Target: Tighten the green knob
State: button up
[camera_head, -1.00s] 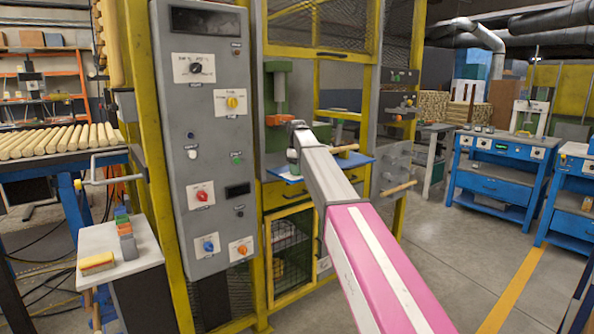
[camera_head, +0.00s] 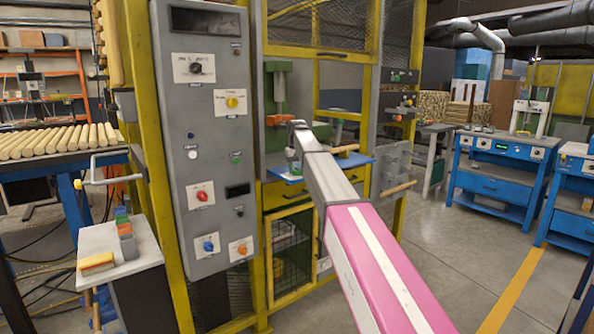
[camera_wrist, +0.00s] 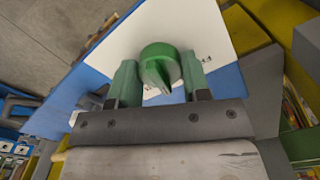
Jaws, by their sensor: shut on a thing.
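The green knob (camera_wrist: 160,68) shows in the wrist view on a white plate (camera_wrist: 195,35), with a ridge across its face. The two green-padded fingers of my gripper (camera_wrist: 158,82) stand on either side of it, shut on it. In the head view my arm reaches to the blue-edged shelf of the yellow-framed machine, and the knob and fingertips are hidden behind my arm.
A grey control panel (camera_head: 213,130) with several coloured knobs and buttons stands left of my arm. A blue shelf (camera_head: 352,161) lies beside my wrist. A small stand (camera_head: 110,240) holds coloured blocks at lower left. The floor at right is open.

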jog(key=m, duration=0.6)
dwell(0.6)
jog(key=o, duration=0.9)
jog(key=shift+r, duration=0.1)
notch_tip(320, 180, up, 11)
jog(key=shift+f, duration=0.15)
